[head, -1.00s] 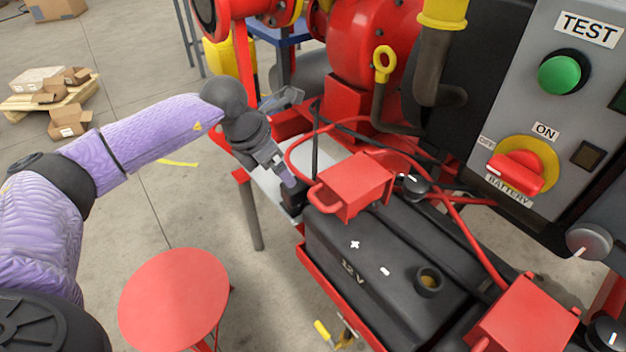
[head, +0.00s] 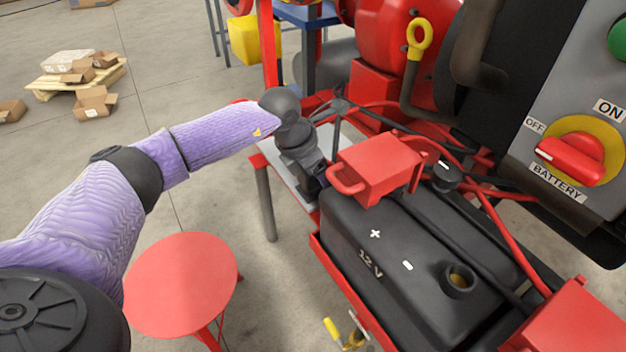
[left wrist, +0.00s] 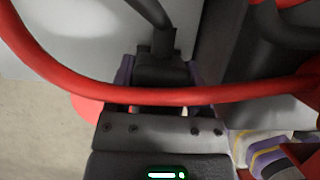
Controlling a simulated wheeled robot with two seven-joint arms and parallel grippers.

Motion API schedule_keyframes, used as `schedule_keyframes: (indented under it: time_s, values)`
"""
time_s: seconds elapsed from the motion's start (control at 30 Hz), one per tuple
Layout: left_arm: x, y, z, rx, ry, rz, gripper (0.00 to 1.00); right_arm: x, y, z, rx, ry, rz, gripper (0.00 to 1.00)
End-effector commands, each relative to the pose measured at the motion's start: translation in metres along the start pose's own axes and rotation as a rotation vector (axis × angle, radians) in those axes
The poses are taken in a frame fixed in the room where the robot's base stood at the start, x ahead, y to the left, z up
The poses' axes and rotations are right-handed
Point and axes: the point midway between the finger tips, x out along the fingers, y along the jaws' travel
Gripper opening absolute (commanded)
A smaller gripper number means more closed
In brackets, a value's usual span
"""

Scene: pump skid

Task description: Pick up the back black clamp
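The back black clamp (left wrist: 158,70) shows in the left wrist view as a dark block with a black cable rising from its far end. My left gripper (left wrist: 158,80) has a purple finger on each side of it, close to its flanks. A red cable crosses the view over the fingers, so whether they press on the clamp cannot be seen. In the head view my left gripper (head: 315,180) is low behind the battery's far left corner, beside the red clamp (head: 378,165), and its fingertips and the black clamp are mostly hidden. My right gripper is not in view.
The black 12 V battery (head: 400,260) sits in a red tray. Red and black cables run close to my left gripper. The control panel with the red battery switch (head: 570,158) is at the right.

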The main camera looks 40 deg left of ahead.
Motion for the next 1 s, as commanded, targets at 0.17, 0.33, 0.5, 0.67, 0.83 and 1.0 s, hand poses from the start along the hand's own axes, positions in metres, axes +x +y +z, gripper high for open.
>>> schedule_keyframes:
  time_s: [0.17,0.33,0.5,0.67,0.83,1.0]
  values:
    - [0.0,0.0,0.0,0.0,0.0,0.0,0.26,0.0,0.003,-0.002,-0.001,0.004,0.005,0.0]
    - [0.0,0.0,0.0,0.0,0.0,0.0,0.0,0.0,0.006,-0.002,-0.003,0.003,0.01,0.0]
    - [0.0,0.0,0.0,0.0,0.0,-0.001,0.0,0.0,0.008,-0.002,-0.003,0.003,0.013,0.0]
    - [-0.018,0.0,0.008,0.001,-0.004,0.001,0.0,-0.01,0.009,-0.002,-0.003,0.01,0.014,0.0]
    - [-0.065,0.0,0.027,0.001,-0.008,0.002,0.0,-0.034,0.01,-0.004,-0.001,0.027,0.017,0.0]
    - [-0.09,0.0,0.038,0.001,-0.005,0.001,0.0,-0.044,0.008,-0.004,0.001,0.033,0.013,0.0]
